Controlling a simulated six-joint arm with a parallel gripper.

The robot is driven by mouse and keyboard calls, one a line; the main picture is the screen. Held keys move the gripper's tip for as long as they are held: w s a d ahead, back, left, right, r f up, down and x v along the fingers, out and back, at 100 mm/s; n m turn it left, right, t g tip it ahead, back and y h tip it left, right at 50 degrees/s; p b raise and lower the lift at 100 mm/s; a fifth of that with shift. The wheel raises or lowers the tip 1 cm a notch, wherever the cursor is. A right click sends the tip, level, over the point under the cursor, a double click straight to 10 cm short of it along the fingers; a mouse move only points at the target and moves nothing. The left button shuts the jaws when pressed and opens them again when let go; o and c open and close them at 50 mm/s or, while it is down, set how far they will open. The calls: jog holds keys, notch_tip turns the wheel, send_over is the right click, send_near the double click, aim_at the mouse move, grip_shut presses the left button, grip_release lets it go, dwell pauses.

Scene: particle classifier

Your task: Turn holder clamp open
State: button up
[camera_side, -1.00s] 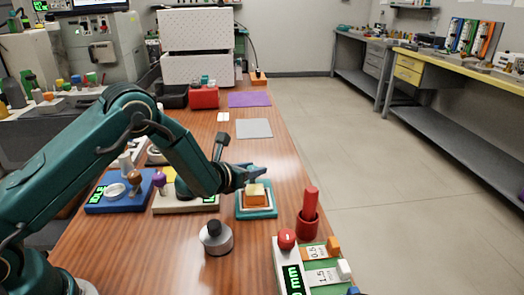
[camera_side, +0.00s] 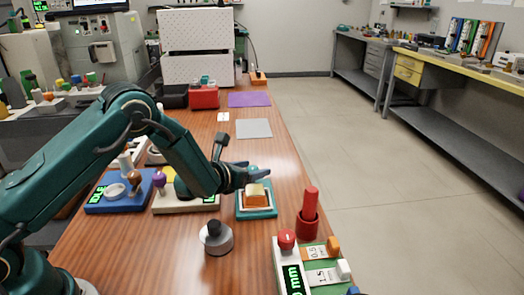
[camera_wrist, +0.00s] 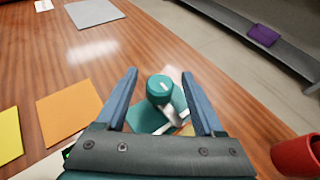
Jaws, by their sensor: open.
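The holder is a small teal base (camera_side: 243,213) with an orange block (camera_side: 257,197) on it, on the wooden table under my gripper. In the wrist view, a round teal clamp knob (camera_wrist: 159,86) with a white mark on top sits between my fingers, with gaps on both sides. A pale metal bracket (camera_wrist: 172,117) shows below it. My gripper (camera_wrist: 158,73) is open, its two blue fingers either side of the knob without visible contact. In the side view my gripper (camera_side: 264,177) is just above the block, and my fingers partly hide the knob.
A grey knob on a round base (camera_side: 216,238) stands in front. A blue device (camera_side: 105,206) and a beige device (camera_side: 186,205) stand left. A grey pad (camera_side: 254,128) lies behind.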

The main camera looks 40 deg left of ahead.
aim_at(251, 168)
jog(key=shift+v, duration=2.5)
